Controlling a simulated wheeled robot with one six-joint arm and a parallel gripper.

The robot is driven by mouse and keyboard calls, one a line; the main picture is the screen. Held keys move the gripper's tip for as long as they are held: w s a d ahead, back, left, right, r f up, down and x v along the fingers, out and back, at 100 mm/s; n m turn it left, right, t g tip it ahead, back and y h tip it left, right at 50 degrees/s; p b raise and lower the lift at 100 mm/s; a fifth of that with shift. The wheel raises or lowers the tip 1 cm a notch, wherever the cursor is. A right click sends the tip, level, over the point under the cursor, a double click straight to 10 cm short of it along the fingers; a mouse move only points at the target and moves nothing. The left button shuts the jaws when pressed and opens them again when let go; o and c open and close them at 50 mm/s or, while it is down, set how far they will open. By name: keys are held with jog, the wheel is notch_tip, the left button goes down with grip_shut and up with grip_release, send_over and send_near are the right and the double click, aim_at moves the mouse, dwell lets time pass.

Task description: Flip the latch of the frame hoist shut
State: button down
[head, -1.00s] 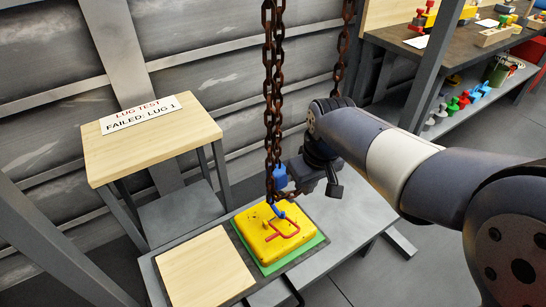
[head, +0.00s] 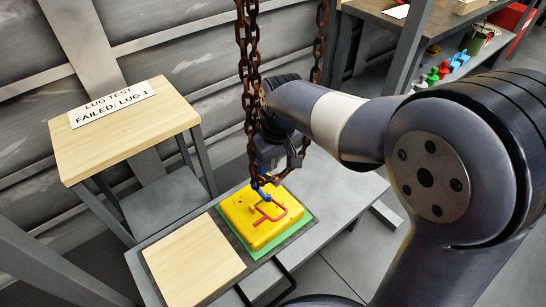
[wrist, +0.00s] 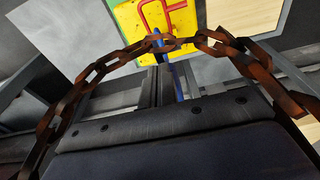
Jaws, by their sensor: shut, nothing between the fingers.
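The frame hoist's rusty chain (head: 249,90) hangs down to a blue hook (head: 263,193) at the red handle (head: 268,213) of a yellow block (head: 248,222). In the wrist view the blue hook (wrist: 161,44) is at the handle's edge; whether it is around the bar, and how its latch stands, I cannot tell. My gripper (wrist: 158,86) is shut and empty, just above the hook. In the head view my dark gripper is close behind the chain, which partly hides it. A chain loop (wrist: 111,65) crosses in front of the fingers in the wrist view.
The block sits on a green pad (head: 303,222) on a grey bench, with a wooden board (head: 193,260) beside it. A second chain strand (head: 320,45) hangs to the right. A wooden-topped stand (head: 120,135) bears a sign (head: 112,103) reading "LUG TEST FAILED: LUG 1".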

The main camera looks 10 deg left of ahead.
aim_at(269, 181)
jog(key=f, duration=0.3)
jog(key=f+b, duration=0.1)
jog(key=f, duration=0.1)
jog(key=shift+w+a+f, duration=0.15)
jog(key=shift+w+a, duration=0.1)
jog(key=shift+a, duration=0.1)
jog(key=shift+f, duration=0.1)
jog(key=shift+s+d+f+b, duration=0.1)
jog(key=shift+d+b, duration=0.05)
jog(key=shift+b, duration=0.6)
